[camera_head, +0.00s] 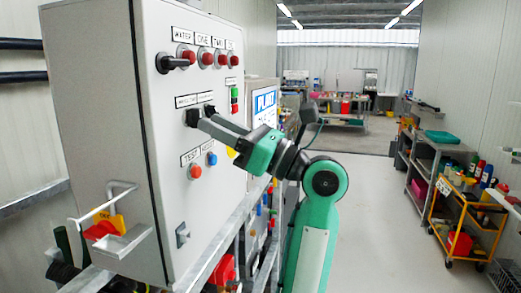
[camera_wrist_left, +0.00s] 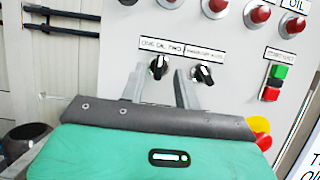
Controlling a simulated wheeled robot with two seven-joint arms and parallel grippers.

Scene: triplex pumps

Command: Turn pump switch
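The grey control cabinet (camera_head: 105,130) carries two black rotary switches side by side. The left switch (camera_head: 192,117) and the right switch (camera_head: 209,110) sit under white labels. My left gripper (camera_head: 204,121) reaches the panel at these switches. In the left wrist view its two grey fingers (camera_wrist_left: 161,84) stand apart, with the left switch (camera_wrist_left: 158,68) between their tips. The right switch (camera_wrist_left: 204,73) lies just outside the right finger. I cannot tell whether the fingers touch a knob. My right gripper is in neither view.
Another black rotary switch (camera_head: 172,63) and red lamps (camera_head: 206,58) are above. Green and red buttons (camera_wrist_left: 274,82) are right of the switches. Red and blue buttons (camera_head: 203,165) are below. A yellow-red handle (camera_head: 105,226) juts from the cabinet side. The floor (camera_head: 375,220) behind is open.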

